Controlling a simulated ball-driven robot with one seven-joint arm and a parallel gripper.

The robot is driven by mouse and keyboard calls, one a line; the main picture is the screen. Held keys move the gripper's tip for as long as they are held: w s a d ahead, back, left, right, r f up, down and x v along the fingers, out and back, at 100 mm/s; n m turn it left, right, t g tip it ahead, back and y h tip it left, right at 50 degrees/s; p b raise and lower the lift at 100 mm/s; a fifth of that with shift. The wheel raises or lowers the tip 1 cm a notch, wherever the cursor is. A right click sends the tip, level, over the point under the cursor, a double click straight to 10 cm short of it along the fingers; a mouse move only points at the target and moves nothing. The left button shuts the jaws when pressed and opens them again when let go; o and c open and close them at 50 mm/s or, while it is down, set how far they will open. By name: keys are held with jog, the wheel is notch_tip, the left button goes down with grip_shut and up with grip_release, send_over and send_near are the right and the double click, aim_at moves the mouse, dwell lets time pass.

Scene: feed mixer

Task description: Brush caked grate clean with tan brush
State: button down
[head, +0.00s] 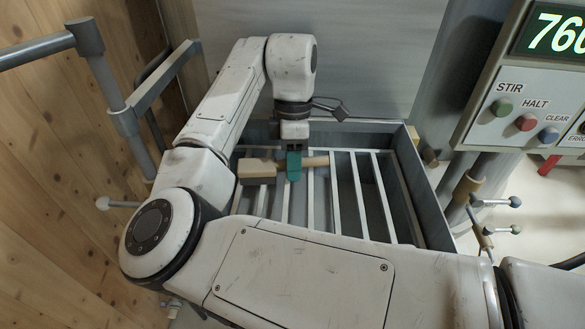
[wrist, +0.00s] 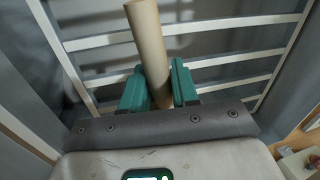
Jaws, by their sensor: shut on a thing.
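The tan brush (head: 257,168) is in my gripper (head: 293,166), over the left part of the grate (head: 338,205) in the head view. Its block head points left and its handle points right. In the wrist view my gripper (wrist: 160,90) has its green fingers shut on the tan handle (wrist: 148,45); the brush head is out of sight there. The grate is a row of pale bars in a grey metal bin; its bars (wrist: 215,62) also show in the wrist view. The bars I see look mostly clean. I cannot tell whether the bristles touch them. My arm hides part of the grate.
A control panel (head: 530,110) with STIR, HALT and CLEAR buttons stands at the right. A metal railing (head: 120,110) and wooden wall (head: 40,160) are at the left. The bin's rim (head: 428,190) rises around the grate. Valve handles (head: 495,202) stick out at the right.

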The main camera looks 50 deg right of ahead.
jog(key=s+a, duration=0.3)
jog(key=a, duration=0.1)
jog(key=shift+s+a, duration=0.4)
dwell(0.5)
jog(key=shift+w+d+f, duration=0.1)
jog(key=shift+w+d, duration=0.9)
jog(key=shift+d, duration=0.25)
jog(key=shift+w+d, duration=0.95)
jog(key=shift+d, duration=0.3)
jog(key=shift+s+a+r+v, duration=0.1)
jog(key=shift+s+a+v, duration=0.15)
jog(key=shift+v, duration=1.35)
jog(key=shift+s+a+r+v, duration=0.1)
jog(key=shift+s+a+v, duration=0.15)
jog(key=shift+v, duration=1.3)
jog(key=shift+s+a+v, duration=0.15)
jog(key=shift+a+v, duration=0.1)
jog(key=shift+v, duration=1.35)
jog(key=shift+r, duration=0.7)
